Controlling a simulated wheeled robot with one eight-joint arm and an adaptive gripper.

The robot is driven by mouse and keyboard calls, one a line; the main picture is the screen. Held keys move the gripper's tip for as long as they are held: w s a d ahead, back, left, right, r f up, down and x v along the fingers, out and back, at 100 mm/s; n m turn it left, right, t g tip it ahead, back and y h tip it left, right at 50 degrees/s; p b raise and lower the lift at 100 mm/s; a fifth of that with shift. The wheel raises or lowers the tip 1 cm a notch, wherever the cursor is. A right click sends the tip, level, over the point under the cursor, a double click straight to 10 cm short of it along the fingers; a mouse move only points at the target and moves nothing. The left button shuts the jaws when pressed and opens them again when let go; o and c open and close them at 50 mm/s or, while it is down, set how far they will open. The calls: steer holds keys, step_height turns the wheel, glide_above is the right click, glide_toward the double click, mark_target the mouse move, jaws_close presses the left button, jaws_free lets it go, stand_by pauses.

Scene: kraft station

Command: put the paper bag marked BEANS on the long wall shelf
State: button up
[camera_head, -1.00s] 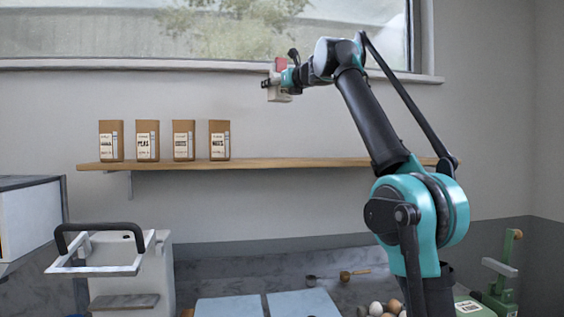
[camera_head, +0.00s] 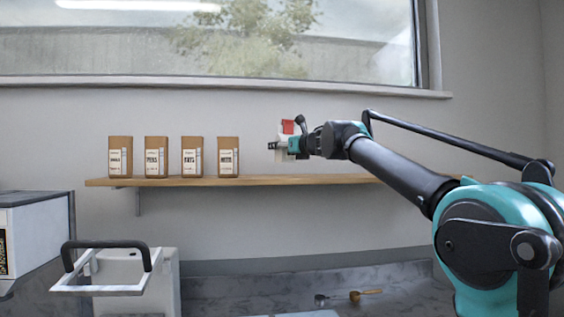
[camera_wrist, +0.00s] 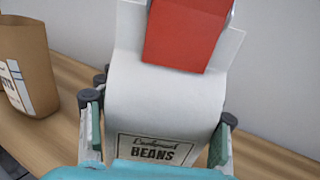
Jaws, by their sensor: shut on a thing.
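The white paper bag marked BEANS (camera_wrist: 165,95), with a red top, fills the middle of the wrist view. My gripper (camera_wrist: 156,124) is shut on it, one finger on each side. In the head view the bag (camera_head: 287,127) is small and partly hidden by my gripper (camera_head: 276,146). It appears upright and a little above the long wooden wall shelf (camera_head: 310,179), right of the brown bags. In the wrist view the shelf (camera_wrist: 62,140) lies beyond and below the bag. The bag's underside is hidden.
Several brown labelled bags stand in a row on the shelf's left part, the nearest to my gripper being the rightmost one (camera_head: 228,157); a brown bag (camera_wrist: 25,65) also shows at left in the wrist view. The shelf right of them looks clear. A window sill (camera_head: 200,82) runs above.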

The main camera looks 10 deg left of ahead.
mark_target(292, 160)
steer(key=shift+f, duration=2.4)
steer(key=shift+f, duration=0.1)
steer(key=o, duration=1.6)
steer(key=v, duration=1.2)
